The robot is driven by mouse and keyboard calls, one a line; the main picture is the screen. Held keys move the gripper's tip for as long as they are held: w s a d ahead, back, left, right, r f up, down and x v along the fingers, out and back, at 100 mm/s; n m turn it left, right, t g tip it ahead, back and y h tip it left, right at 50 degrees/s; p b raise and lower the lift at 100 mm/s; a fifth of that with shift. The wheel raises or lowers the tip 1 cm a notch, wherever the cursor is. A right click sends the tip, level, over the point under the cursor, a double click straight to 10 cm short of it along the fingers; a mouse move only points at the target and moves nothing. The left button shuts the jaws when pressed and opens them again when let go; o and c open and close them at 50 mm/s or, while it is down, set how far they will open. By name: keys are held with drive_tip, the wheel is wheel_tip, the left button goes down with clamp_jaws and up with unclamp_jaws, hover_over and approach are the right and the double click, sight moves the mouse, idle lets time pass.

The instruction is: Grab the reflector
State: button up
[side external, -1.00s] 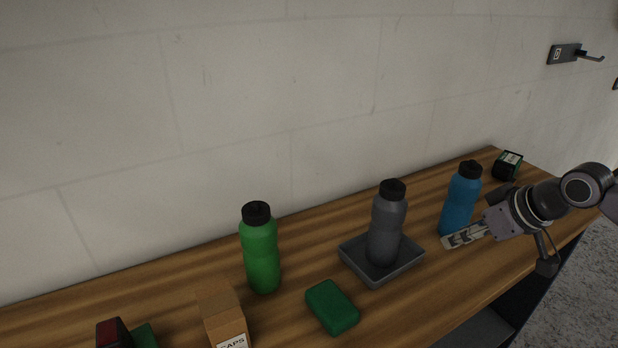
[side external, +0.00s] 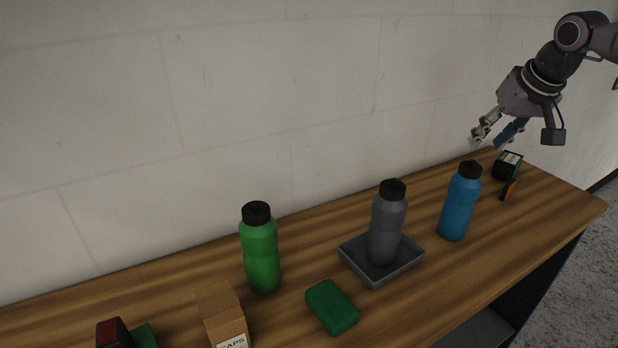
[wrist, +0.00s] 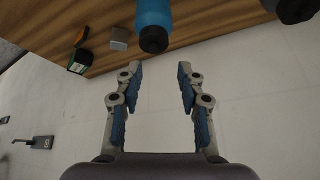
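A small upright orange piece with a dark side, which looks like the reflector (side external: 508,190), stands on the bench near its right end. It also shows in the wrist view, where the orange reflector (wrist: 81,36) is at upper left. My gripper (side external: 488,145) is in the air above the bench, up and to the left of the reflector in the side view. In the wrist view my gripper (wrist: 160,70) has its fingers spread apart with nothing between them. A red and black item (side external: 113,333) at the front left could also be a reflector; I cannot tell.
A blue bottle (side external: 460,203) stands left of the orange piece, with a black and green box (side external: 508,165) behind. A grey block (wrist: 119,38) shows beside the bottle. A grey bottle (side external: 386,225) stands in a tray (side external: 373,280); a green bottle (side external: 261,255) is farther left.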

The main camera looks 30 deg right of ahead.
drive_tip(key=w+d+m+g+h, duration=0.1)
drive_tip(key=w+d+m, duration=0.15)
drive_tip(key=d, duration=0.45)
drive_tip(key=w+d+m+g+h, duration=0.1)
drive_tip(key=w+d+m+g, duration=0.1)
drive_tip(key=d+m, duration=0.3)
drive_tip(key=m+g, duration=0.2)
drive_tip(key=m, duration=0.1)
hover_over(511, 182)
drive_tip(key=a, duration=0.4)
wheel_tip(511, 182, down, 3)
drive_tip(key=f, duration=0.5)
drive_tip(key=d+f, duration=0.1)
drive_tip(key=f, duration=0.9)
drive_tip(key=shift+s+d+f, duration=0.2)
drive_tip(key=shift+d+f, duration=0.15)
drive_tip(key=shift+d+x, duration=0.15)
drive_tip(key=shift+x, duration=1.25)
drive_tip(key=shift+d+x, duration=0.1)
drive_tip(key=shift+x, duration=1.3)
drive_tip(key=shift+w+r, duration=0.1)
drive_tip(key=shift+r, duration=0.05)
clamp_jaws()
